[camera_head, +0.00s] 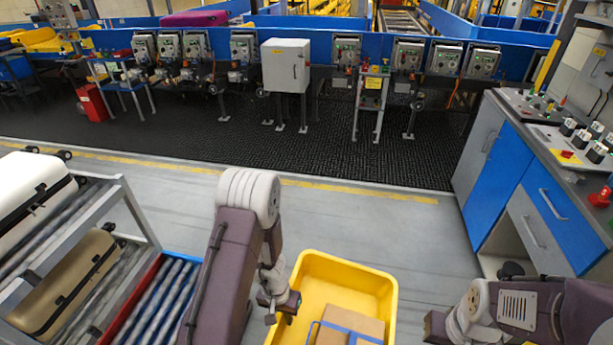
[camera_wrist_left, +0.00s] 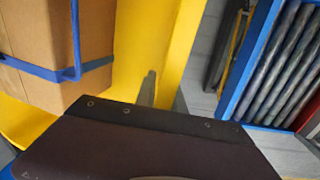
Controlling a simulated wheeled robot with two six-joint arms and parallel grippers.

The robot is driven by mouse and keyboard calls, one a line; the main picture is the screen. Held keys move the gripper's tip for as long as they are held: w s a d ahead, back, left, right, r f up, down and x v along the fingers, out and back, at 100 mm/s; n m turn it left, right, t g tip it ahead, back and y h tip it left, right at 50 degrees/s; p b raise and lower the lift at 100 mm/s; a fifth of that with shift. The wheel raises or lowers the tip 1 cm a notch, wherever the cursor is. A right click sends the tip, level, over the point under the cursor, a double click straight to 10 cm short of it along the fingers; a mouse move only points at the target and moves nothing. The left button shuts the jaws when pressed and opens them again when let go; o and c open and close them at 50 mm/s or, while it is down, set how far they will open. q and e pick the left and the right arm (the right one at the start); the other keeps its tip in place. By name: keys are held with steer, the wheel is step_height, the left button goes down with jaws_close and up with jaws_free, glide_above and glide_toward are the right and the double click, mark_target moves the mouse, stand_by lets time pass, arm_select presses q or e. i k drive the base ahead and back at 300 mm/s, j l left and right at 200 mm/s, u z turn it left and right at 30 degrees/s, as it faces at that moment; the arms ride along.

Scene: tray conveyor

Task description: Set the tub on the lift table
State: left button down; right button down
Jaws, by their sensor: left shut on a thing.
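The yellow tub (camera_head: 385,275) is at the bottom middle of the head view, cut off by the lower edge. It holds a cardboard box with blue straps (camera_head: 350,326). My left gripper (camera_head: 281,308) is shut on the tub's left rim. In the left wrist view the yellow tub wall (camera_wrist_left: 183,45) runs beside the strapped box (camera_wrist_left: 35,35), with a grey finger against the wall. I cannot make out which thing is the lift table.
A blue-and-red-edged roller bed (camera_head: 150,300) lies left of my left arm, beside a rack (camera_head: 135,215) with suitcases. A blue and grey cabinet (camera_head: 530,190) with controls stands at right. Open grey floor (camera_head: 370,225) lies beyond the tub, up to a dark mat (camera_head: 330,150).

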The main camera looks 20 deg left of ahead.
mark_target(172, 318)
steer(key=i+u, duration=0.25)
steer(key=i, duration=0.3)
steer(key=i+l+u, duration=0.1)
steer(key=i+u, duration=0.15)
steer(key=i, duration=0.25)
steer(key=i+l+u, duration=0.25)
steer(key=i, duration=0.25)
steer(key=i+u, duration=0.15)
steer(key=u, duration=0.25)
steer(key=i+u, duration=0.2)
steer(key=u, duration=0.2)
steer(key=i+l+u, duration=0.15)
steer(key=u, duration=0.3)
steer(key=i+l+u, duration=0.15)
steer(key=u, duration=0.25)
steer(key=i+l+u, duration=0.1)
steer(key=u, duration=0.3)
steer(key=i+l+u, duration=0.15)
steer(key=u, duration=0.25)
steer(key=i+l+u, duration=0.15)
steer(key=u, duration=0.2)
steer(key=i+l+u, duration=0.1)
steer(key=l+u, duration=0.3)
